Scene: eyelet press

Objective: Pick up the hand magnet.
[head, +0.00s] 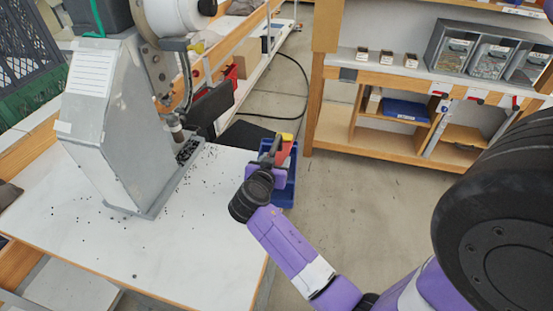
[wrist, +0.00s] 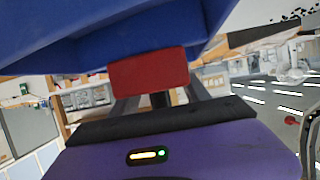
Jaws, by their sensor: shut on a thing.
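The hand magnet (head: 285,152) is red with a yellow end that points up in the head view. My gripper (head: 274,150) is shut on it beside the right edge of the white worktable. In the wrist view the red face of the magnet (wrist: 148,72) shows between my two grey fingers (wrist: 160,100). The fingers partly hide the magnet, so I cannot see its whole shape.
A blue bin (head: 290,186) is close by the magnet; its blue wall fills the top of the wrist view (wrist: 110,40). The grey press (head: 110,130) stands on the worktable (head: 190,235), with scattered dark eyelets around. A wooden shelf bench (head: 400,80) stands beyond open floor.

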